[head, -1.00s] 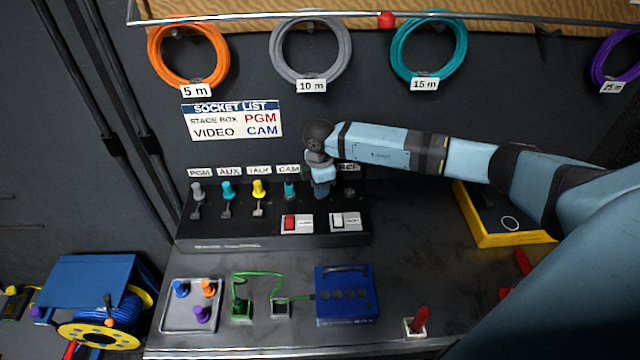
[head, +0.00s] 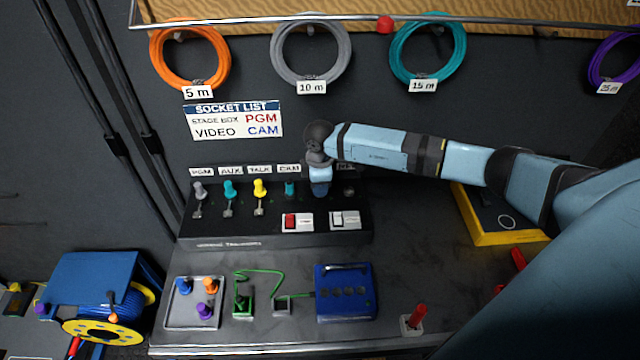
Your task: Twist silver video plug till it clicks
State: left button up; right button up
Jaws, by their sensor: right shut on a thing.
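My right gripper (head: 320,188) points down at the black socket panel (head: 270,222), just right of the CAM position. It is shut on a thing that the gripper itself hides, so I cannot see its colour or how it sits. A silver-grey plug (head: 199,189) stands under the PGM label. A teal plug (head: 228,189) is under AUX, a yellow plug (head: 259,188) under TALK and another teal plug (head: 290,188) under CAM, close beside my gripper. My left gripper is not in view.
The socket list (head: 235,120) on the wall pairs VIDEO with CAM. A red switch (head: 297,221) and a white switch (head: 345,220) are on the panel front. A plug tray (head: 180,318) and a blue box (head: 346,292) stand on the bench. Coiled cables hang above.

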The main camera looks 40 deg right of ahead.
jog(key=o, duration=0.4)
jog(key=shift+m+p, duration=0.3)
jog(key=shift+p, duration=0.05)
jog(key=shift+c, duration=0.2)
jog(key=o, duration=0.5)
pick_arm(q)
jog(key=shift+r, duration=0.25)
pick_arm(e)
jog(key=shift+r, duration=0.2)
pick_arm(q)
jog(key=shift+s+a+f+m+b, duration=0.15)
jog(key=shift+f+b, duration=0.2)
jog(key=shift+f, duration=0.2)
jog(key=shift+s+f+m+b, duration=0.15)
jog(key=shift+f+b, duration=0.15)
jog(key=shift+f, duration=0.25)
pick_arm(e)
notch_tip(320, 180, up, 13)
jog(key=shift+r, duration=0.2)
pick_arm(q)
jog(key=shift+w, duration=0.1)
